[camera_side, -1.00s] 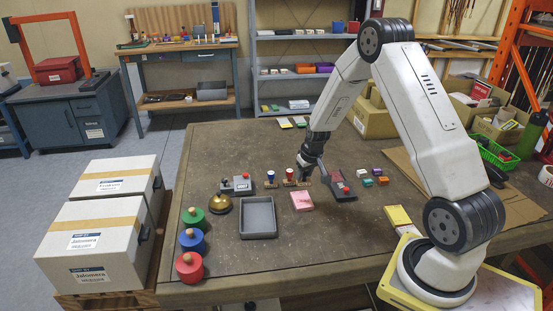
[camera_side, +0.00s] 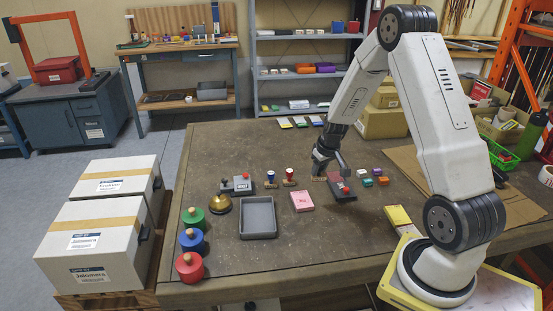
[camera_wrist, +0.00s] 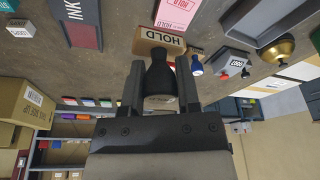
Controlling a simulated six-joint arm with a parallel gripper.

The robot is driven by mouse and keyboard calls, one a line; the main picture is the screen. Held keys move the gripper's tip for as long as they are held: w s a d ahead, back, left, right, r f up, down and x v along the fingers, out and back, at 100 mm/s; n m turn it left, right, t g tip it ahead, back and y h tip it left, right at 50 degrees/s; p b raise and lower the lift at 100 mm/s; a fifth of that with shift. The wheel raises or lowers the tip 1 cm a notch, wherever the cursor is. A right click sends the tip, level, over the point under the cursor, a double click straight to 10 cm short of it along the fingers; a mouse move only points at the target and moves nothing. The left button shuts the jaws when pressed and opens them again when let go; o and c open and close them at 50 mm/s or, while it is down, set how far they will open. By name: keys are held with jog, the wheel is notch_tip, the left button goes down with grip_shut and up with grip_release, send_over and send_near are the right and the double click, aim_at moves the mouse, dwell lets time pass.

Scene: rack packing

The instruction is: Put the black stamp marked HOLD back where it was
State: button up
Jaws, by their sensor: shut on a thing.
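The black stamp has a dark rounded handle and a wooden block lettered HOLD (camera_wrist: 160,42) in the wrist view. My gripper (camera_wrist: 160,88) is shut on its handle, with one finger on each side. In the side view my gripper (camera_side: 325,162) is over the middle of the table, and the stamp's wooden block (camera_side: 319,179) shows below it, left of the ink pad (camera_side: 342,190). Whether the block touches the table or hangs just above it I cannot tell. The blue-handled stamp (camera_side: 270,178) and red-handled stamp (camera_side: 289,176) stand to its left.
A pink pad (camera_side: 302,201) lies in front of the stamp. A grey tray (camera_side: 258,217), a brass bell (camera_side: 221,203) and a grey stamper (camera_side: 237,185) lie further left. Small coloured blocks (camera_side: 376,172) lie right of the ink pad. The table behind the stamps is mostly clear.

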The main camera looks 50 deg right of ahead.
jog(key=shift+n, duration=0.3)
jog(key=s+r, duration=0.1)
jog(key=s+d+r, duration=0.1)
jog(key=s, duration=0.1)
jog(key=shift+s+d, duration=0.1)
jog(key=shift+s, duration=0.15)
jog(key=shift+w+d+f, duration=1.2)
jog(key=shift+w+f, duration=0.35)
jog(key=shift+w, duration=0.35)
jog(key=shift+w+d+f, duration=1.15)
jog(key=shift+w+f, duration=0.4)
jog(key=shift+w, duration=0.4)
jog(key=shift+w+d+f, duration=1.2)
jog(key=shift+w+f, duration=0.35)
jog(key=shift+w, duration=0.35)
jog(key=shift+f, duration=0.1)
jog(key=shift+w+d+f, duration=0.1)
jog(key=shift+w+f, duration=0.05)
jog(key=shift+f, duration=1.55)
jog(key=shift+f, duration=0.15)
